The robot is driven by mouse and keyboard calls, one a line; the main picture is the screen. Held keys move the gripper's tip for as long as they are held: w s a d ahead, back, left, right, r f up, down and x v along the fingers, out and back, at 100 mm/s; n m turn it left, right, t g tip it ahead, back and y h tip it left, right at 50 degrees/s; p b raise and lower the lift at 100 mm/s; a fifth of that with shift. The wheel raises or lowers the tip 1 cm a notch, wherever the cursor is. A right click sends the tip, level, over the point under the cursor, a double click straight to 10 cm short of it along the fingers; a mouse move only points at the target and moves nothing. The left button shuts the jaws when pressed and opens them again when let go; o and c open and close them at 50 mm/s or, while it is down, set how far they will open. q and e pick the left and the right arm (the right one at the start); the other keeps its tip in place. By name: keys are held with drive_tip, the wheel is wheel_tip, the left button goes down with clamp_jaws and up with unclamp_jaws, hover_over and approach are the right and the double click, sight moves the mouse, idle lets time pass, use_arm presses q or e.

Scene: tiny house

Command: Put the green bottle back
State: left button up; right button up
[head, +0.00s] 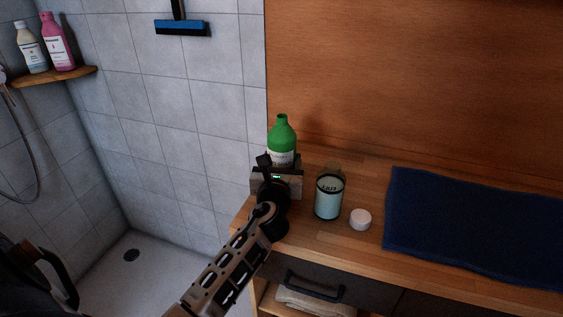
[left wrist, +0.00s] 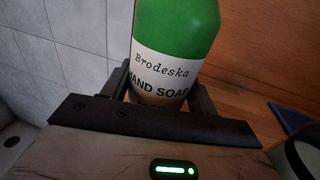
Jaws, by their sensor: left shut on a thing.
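The green bottle (head: 282,136) stands upright at the left end of the wooden counter, close to the orange-brown back panel. In the left wrist view the bottle (left wrist: 172,45) has a white label reading "Brodeska HAND SOAP". My left gripper (head: 280,165) is shut on the bottle, with one finger on each side of its lower part. The gripper also shows in the left wrist view (left wrist: 160,88). It hides the bottle's base, so I cannot tell whether the bottle touches the counter. My right gripper is not in view.
A glass candle jar (head: 329,197) and a small white lid (head: 360,219) stand right of my gripper on the counter (head: 310,236). A dark blue towel (head: 470,225) covers the right side. A corner shelf (head: 55,77) holds a white bottle (head: 31,48) and a pink bottle (head: 57,42).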

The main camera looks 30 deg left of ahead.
use_arm(q)
drive_tip(key=shift+f, duration=0.2)
drive_tip(key=o, duration=1.3)
drive_tip(key=shift+c, duration=0.2)
drive_tip(key=shift+r, duration=0.25)
drive_tip(key=shift+s+d+f, duration=0.1)
drive_tip(key=shift+s+d, duration=0.1)
drive_tip(key=shift+s, duration=0.1)
drive_tip(key=v, duration=1.1)
drive_tip(key=shift+s+d, duration=0.1)
drive_tip(key=shift+s, duration=0.05)
